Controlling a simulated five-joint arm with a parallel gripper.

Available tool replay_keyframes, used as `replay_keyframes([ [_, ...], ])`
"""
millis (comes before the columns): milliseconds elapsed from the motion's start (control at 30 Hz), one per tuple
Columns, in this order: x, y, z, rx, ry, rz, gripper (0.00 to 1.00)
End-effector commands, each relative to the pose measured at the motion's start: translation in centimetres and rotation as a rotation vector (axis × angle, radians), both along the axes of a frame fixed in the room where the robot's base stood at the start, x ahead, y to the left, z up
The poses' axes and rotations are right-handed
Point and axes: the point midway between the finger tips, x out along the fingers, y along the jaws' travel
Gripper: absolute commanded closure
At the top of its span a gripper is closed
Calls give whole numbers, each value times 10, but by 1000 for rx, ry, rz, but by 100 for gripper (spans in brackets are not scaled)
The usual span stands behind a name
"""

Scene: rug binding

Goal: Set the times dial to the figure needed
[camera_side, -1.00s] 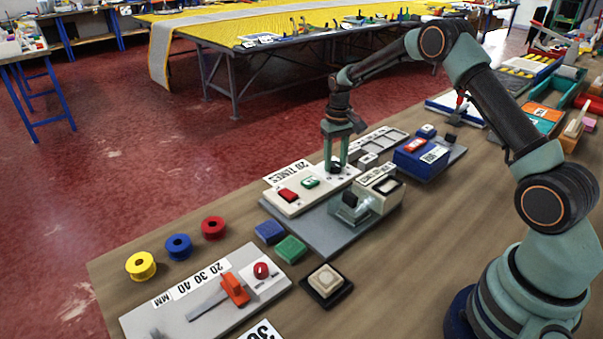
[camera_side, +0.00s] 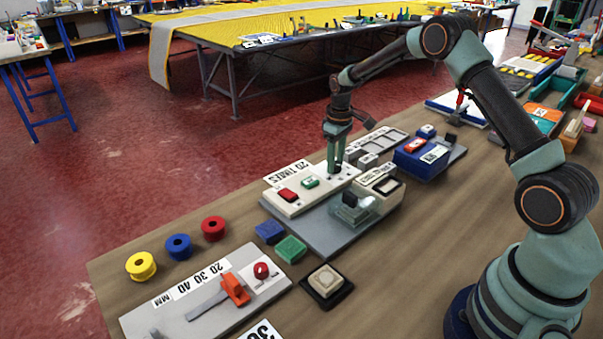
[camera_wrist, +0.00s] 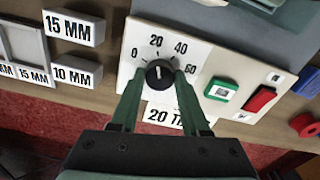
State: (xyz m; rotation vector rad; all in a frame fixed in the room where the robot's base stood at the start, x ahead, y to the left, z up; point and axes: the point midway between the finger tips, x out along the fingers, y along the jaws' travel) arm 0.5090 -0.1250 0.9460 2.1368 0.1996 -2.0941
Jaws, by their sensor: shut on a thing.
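The times dial is a black knob (camera_wrist: 159,73) on a white panel, with the figures 0, 20, 40 and 60 around it. Its pale mark points up, roughly toward the 20; the exact setting is hard to read. My gripper (camera_wrist: 158,78) is shut on the knob, one green finger at each side. In the side view my gripper (camera_side: 336,170) stands upright over the panel's far end, hiding most of the knob. A card reading "20 TIMES" (camera_side: 285,172) lies along the panel edge; it shows partly covered in the wrist view (camera_wrist: 178,115).
On the same panel are a green button (camera_wrist: 221,89) and a red switch (camera_wrist: 262,99). White blocks marked 15 MM (camera_wrist: 74,28) and 10 MM (camera_wrist: 77,72) lie beside it. A clear-headed unit (camera_side: 355,208) stands close in front of the panel.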

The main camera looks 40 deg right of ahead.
Motion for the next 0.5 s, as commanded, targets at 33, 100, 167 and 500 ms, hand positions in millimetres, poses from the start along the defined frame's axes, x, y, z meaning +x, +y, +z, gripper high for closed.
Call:
replay_keyframes([
  [33,4,4,2,-2,-11,10,100],
  [100,4,4,2,-2,-11,9,100],
  [167,4,4,2,-3,-11,9,100],
  [500,2,3,1,-1,-5,5,24],
])
